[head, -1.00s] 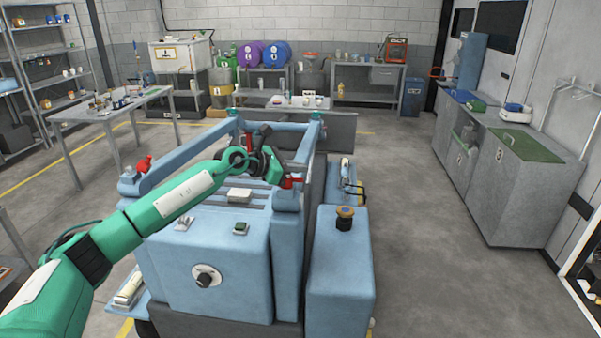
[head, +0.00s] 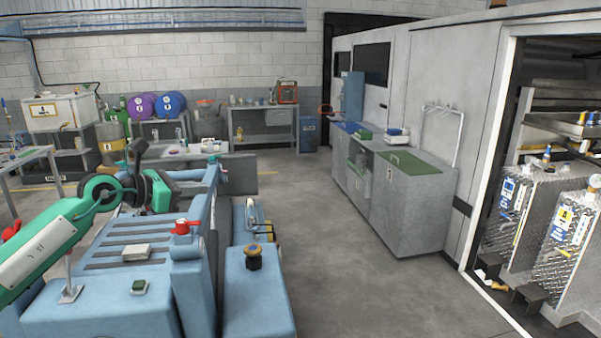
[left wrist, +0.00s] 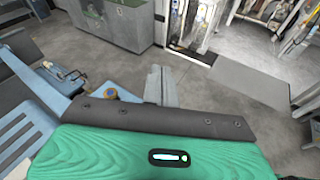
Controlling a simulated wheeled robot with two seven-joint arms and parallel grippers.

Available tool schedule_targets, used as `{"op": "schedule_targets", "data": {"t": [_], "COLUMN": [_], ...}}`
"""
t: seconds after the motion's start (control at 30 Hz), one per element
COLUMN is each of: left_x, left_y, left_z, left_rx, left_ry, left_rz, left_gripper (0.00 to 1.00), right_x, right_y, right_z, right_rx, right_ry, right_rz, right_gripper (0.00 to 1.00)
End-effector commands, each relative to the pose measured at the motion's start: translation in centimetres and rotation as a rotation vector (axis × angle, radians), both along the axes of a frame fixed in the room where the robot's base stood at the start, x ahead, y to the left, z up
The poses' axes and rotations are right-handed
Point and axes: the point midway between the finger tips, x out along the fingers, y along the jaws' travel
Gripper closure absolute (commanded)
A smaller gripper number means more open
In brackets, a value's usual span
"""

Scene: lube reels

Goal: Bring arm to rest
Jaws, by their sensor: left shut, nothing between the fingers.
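My left arm comes in from the left edge in the head view, green with black joints, bent over my blue base. The left gripper (left wrist: 161,86) shows in the left wrist view as grey fingers beyond a dark plate; they are shut with nothing between them, above the grey floor. In the head view the fingers are not clearly visible behind the green wrist. My right arm and gripper are in neither view.
A grey cabinet (head: 402,207) with a green top stands along the right wall. An open doorway at the far right shows metal tanks (head: 566,235). A workbench (head: 262,112) and drums (head: 171,104) are at the back. Grey floor (head: 345,285) between my base and the cabinet is clear.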

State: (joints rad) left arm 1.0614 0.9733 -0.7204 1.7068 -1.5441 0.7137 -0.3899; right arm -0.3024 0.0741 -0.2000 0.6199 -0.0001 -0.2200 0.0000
Motion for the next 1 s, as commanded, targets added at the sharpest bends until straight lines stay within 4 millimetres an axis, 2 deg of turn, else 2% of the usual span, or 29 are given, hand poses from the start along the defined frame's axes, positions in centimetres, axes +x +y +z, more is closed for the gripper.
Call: {"op": "schedule_targets", "data": {"t": [0.03, 0.1, 0.2, 0.3, 0.4, 0.57, 0.67, 0.77, 0.87, 1.0], "left_x": [-0.5, -1.4, -2.9, -4.4, -5.6, -7.3, -8.2, -9.3, -10.8, -14.0], "left_y": [-2.2, -5.0, -8.4, -10.4, -11.4, -11.0, -9.8, -8.3, -6.8, -4.9], "left_z": [-1.0, -1.8, -2.6, -3.3, -4.1, -6.4, -8.8, -11.9, -15.9, -22.2], "left_rx": [-0.076, -0.219, -0.453, -0.695, -0.94, -1.324, -1.554, -1.774, -1.978, -2.226], "left_ry": [0.01, 0.023, 0.058, 0.106, 0.168, 0.287, 0.37, 0.457, 0.545, 0.666], "left_rz": [-0.034, -0.073, -0.111, -0.121, -0.1, -0.003, 0.1, 0.231, 0.396, 0.676], "left_gripper": [1.0, 1.0, 1.0, 1.0, 1.0, 1.0, 1.0, 1.0, 1.0, 1.0], "right_x": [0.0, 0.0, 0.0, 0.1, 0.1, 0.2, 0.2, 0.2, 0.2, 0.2], "right_y": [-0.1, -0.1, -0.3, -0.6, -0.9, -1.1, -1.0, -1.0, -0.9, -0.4], "right_z": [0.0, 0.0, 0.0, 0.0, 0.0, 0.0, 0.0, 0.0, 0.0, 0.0], "right_rx": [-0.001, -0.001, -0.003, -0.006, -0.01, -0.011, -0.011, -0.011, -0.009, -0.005], "right_ry": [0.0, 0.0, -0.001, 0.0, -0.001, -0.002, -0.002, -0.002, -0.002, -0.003], "right_rz": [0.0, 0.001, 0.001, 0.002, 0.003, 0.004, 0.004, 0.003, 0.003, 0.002], "right_gripper": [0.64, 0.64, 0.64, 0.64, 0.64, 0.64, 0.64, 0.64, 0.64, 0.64]}}
